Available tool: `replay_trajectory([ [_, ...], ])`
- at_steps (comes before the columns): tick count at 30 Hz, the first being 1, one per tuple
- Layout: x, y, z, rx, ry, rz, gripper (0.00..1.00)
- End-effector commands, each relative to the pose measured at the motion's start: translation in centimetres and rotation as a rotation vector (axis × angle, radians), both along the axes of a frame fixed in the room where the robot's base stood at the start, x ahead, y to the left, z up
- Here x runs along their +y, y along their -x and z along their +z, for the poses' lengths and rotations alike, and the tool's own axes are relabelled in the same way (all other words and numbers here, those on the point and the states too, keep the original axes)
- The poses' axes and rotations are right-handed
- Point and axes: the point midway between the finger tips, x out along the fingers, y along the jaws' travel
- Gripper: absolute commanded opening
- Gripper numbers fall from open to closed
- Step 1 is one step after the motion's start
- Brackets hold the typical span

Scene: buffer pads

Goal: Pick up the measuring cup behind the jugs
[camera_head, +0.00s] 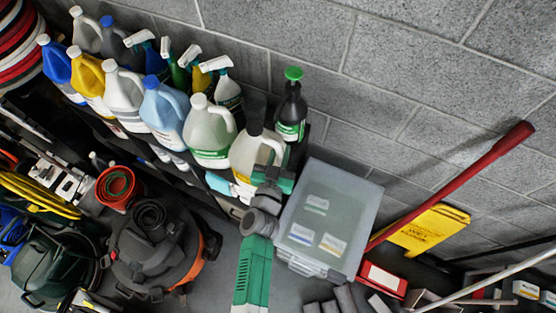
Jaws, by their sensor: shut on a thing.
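No measuring cup can be made out; the space behind the jugs is mostly hidden by them. Several jugs stand in a row on a dark shelf, among them a pale blue jug (163,112), a clear greenish jug (207,135) and a white jug (244,163) at the right end. My green and grey arm rises from the bottom centre to the right end of this row.
Spray bottles (227,92) and a black bottle with a green cap (291,112) stand behind the jugs, near the block wall. A translucent bin (335,205) is close right of my arm. A vacuum (155,250) stands left, a red pole (455,182) leans right.

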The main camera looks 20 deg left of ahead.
Motion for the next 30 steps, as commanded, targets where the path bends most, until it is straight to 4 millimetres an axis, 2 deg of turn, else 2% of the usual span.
replay_trajectory([
  [6,0.2,-1.8,0.3,-0.006,-0.006,-0.002,0.00],
  [12,0.2,-1.7,-1.1,-0.005,-0.004,-0.001,0.00],
  [27,0.2,-1.7,-1.5,-0.005,-0.004,-0.001,0.00],
  [28,0.2,-1.6,-1.8,0.001,0.000,0.000,0.24],
  [30,0.2,-1.6,-1.8,0.001,0.000,0.000,0.38],
])
